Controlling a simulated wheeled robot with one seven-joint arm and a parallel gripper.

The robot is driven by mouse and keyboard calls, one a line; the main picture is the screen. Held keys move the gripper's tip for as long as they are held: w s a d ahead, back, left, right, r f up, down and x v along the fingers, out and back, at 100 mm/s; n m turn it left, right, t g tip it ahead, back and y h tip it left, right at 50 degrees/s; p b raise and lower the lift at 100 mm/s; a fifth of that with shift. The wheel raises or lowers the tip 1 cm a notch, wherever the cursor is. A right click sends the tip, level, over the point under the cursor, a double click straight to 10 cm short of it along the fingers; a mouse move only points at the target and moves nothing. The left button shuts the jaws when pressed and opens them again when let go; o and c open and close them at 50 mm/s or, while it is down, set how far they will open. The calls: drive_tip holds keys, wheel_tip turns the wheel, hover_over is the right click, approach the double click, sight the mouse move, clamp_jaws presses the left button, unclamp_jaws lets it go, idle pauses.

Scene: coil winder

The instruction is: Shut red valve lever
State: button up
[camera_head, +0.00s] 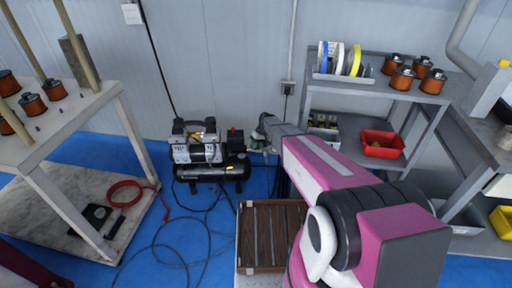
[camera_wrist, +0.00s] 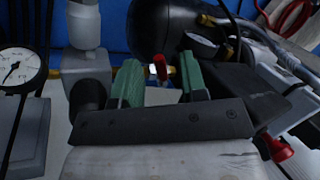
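The red valve lever (camera_wrist: 158,68) shows in the wrist view as a small red handle on a brass fitting. My gripper (camera_wrist: 161,82) is open, with one green finger pad on each side of the lever. A gap shows between the lever and each pad, and I cannot tell whether either touches the fitting. In the head view my gripper (camera_head: 264,140) is at the right side of the black air compressor (camera_head: 208,170). The lever cannot be made out there.
In the wrist view a white dial gauge (camera_wrist: 18,68) stands at left and a red knob (camera_wrist: 277,149) at lower right. A dark tank (camera_wrist: 165,28) lies behind the lever. A grey shelf (camera_head: 385,92) stands at right.

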clamp_jaws()
drive_tip(key=shift+s+m, duration=0.1)
drive_tip(key=shift+m, duration=0.2)
drive_tip(key=shift+s+a+m+t, duration=0.15)
drive_tip(key=shift+a+m+t, duration=0.1)
drive_tip(key=shift+m, duration=0.3)
drive_tip(key=shift+s+a+m+t, duration=0.15)
drive_tip(key=shift+m+t, duration=0.1)
drive_tip(key=shift+m, duration=0.3)
drive_tip(key=shift+s+a+m+t+y, duration=0.15)
drive_tip(key=shift+a+m+t, duration=0.1)
drive_tip(key=shift+m, duration=0.5)
drive_tip(key=shift+a+m+t+y, duration=0.15)
drive_tip(key=shift+a+m+t, duration=0.1)
drive_tip(key=shift+m, duration=0.5)
unclamp_jaws()
